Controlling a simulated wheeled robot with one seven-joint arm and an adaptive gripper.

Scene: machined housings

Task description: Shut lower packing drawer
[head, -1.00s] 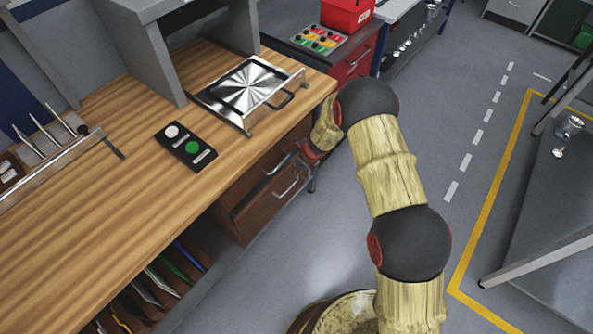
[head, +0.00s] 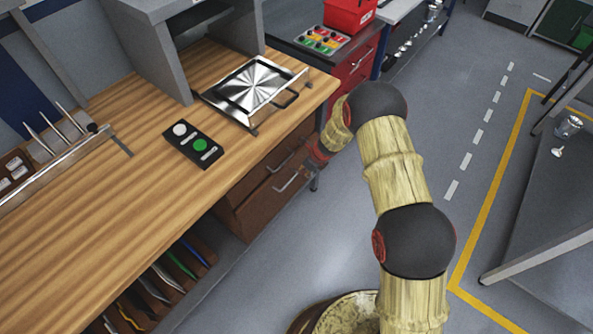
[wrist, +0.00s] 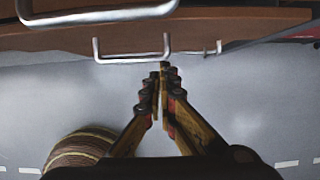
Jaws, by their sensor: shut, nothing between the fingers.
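The lower packing drawer (head: 258,207) is a brown front with a silver bar handle (head: 286,182), under the wooden bench. Its front looks about level with the cabinet, though a small gap cannot be ruled out. In the wrist view its handle (wrist: 132,55) lies just beyond my fingertips. My gripper (wrist: 162,72) is shut and empty, its tips close to the right end of that handle; contact cannot be told. In the head view my wrist partly hides the gripper beside the drawers.
The upper drawer handle (wrist: 97,14) crosses the top of the wrist view. The bench (head: 120,190) bears a metal fixture (head: 255,88) and a button panel (head: 193,145). Open slots with coloured sheets lie left of the drawers. The grey floor (head: 330,240) in front is clear.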

